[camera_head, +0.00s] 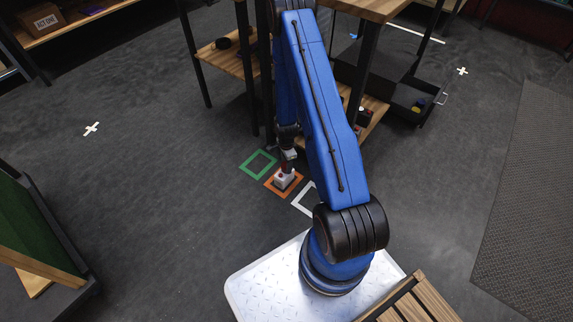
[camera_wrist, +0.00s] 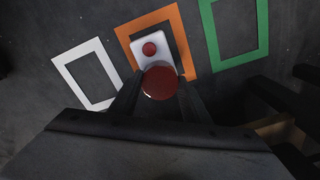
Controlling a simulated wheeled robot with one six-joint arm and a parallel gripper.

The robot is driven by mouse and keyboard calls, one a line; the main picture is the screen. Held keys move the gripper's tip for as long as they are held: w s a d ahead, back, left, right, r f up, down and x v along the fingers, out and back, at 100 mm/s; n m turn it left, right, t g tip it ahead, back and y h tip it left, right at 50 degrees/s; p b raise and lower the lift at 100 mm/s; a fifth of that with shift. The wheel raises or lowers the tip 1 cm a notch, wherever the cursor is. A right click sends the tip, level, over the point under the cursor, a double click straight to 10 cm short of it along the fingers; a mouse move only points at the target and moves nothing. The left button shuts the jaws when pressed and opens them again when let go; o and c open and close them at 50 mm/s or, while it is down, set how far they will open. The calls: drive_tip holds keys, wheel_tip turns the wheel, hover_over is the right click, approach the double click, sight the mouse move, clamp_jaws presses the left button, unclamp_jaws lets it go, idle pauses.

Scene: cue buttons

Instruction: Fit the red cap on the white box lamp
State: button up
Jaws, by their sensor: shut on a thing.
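My gripper (camera_wrist: 160,92) points down and is shut on a round dark-red cap (camera_wrist: 160,83), which sits between the two fingertips. Below it, a white box (camera_wrist: 166,45) with a small red round spot on its top stands inside the orange floor frame. The cap covers one end of the box in the wrist view; I cannot tell whether they touch. In the head view my gripper (camera_head: 287,160) is just above the white box (camera_head: 284,181). The cap is hard to make out there.
On the floor, a green frame (camera_head: 246,172) and a white frame (camera_head: 299,206) flank the orange frame (camera_head: 268,186). Wooden shelves on black legs (camera_head: 205,88) stand close behind. Another small white-and-red item (camera_head: 366,116) is on a low shelf. The floor to the left is clear.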

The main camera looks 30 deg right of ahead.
drive_tip(key=shift+f, duration=0.25)
drive_tip(key=o, duration=0.7)
drive_tip(key=shift+o, duration=0.2)
wheel_tip(320, 180, up, 11)
idle(0.9)
idle(0.5)
